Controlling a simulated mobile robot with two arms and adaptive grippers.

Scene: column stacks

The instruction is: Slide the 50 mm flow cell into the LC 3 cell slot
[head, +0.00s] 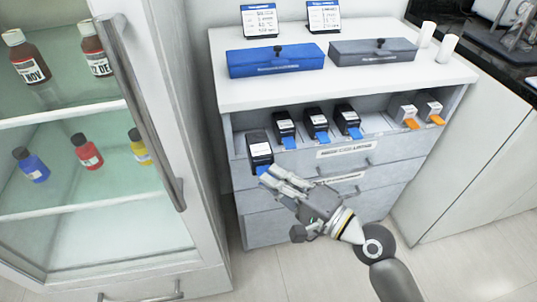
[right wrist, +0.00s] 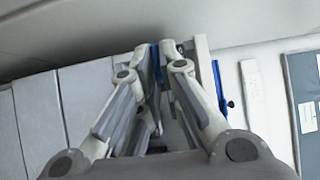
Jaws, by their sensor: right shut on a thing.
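A black flow cell (head: 260,150) with a white label and a blue tab is at the left front of the open shelf in the head view. My right gripper (head: 268,177) is shut on its blue tab, which shows as a blue strip (right wrist: 157,64) between the fingers in the right wrist view. The cell stands forward of the others, in front of the shelf's left end. Three similar black cells with blue tabs (head: 317,126) sit in the shelf. The print on the cells and slot labels is too small to read, so I cannot tell which slot is LC 3.
Two white cells with orange tabs (head: 405,112) sit at the shelf's right. A blue case (head: 277,60) and a grey case (head: 372,52) lie on the cabinet top (head: 300,88). A glass-door cabinet with a long handle (head: 150,115) stands close on the left.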

